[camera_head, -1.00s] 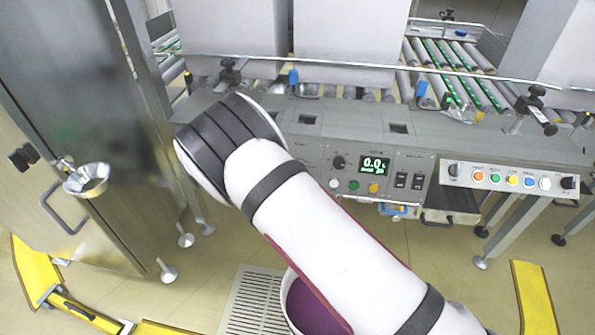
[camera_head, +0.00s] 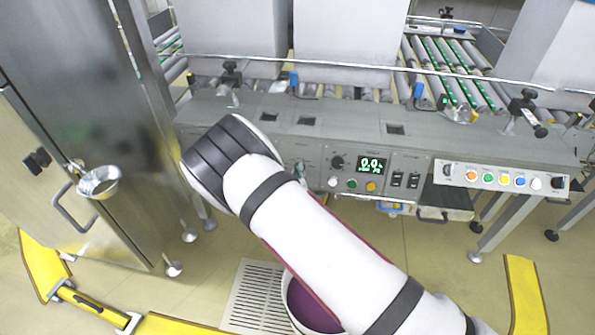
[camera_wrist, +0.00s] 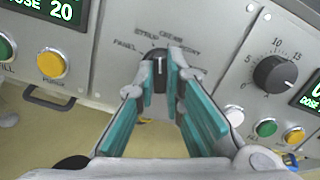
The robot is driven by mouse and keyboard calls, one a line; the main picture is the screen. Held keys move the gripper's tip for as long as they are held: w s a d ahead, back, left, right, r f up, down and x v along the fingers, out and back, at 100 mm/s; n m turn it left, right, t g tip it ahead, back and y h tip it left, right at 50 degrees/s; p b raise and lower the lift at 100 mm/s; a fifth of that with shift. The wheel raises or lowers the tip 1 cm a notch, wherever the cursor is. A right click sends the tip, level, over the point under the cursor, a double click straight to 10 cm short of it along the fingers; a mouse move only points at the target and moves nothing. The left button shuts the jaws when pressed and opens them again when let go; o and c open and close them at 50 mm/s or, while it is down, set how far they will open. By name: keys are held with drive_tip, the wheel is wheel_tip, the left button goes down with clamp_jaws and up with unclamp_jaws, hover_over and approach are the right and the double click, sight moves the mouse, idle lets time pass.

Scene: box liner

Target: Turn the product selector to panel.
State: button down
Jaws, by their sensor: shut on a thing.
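The product selector (camera_wrist: 146,74) is a black round knob with a white pointer line on the grey panel, in the wrist view's upper middle. Its pointer stands about upright in the picture, toward the labels above the knob. The label PANEL is to the knob's upper left; the other labels are partly blurred. My gripper (camera_wrist: 160,68), with teal pads, has its fingertips on both sides of the knob and is shut on it. In the head view my arm hides the selector and most of the gripper.
Right of the selector are a dose dial (camera_wrist: 274,73) and green and orange buttons. The head view shows a lit display (camera_head: 371,166), a row of coloured buttons on a box (camera_head: 502,177), a rail above the panel, and a steel cabinet with a funnel (camera_head: 98,182) at left.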

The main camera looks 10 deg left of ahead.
drive_tip(key=n+p, duration=0.3)
drive_tip(key=n, duration=0.7)
drive_tip(key=shift+n+y, duration=0.4)
drive_tip(key=shift+p, duration=0.3)
drive_tip(key=c, duration=1.7)
unclamp_jaws()
drive_tip(key=v, duration=1.2)
drive_tip(key=shift+a+r, duration=0.1)
drive_tip(key=shift+r, duration=0.1)
drive_tip(key=shift+w, duration=0.1)
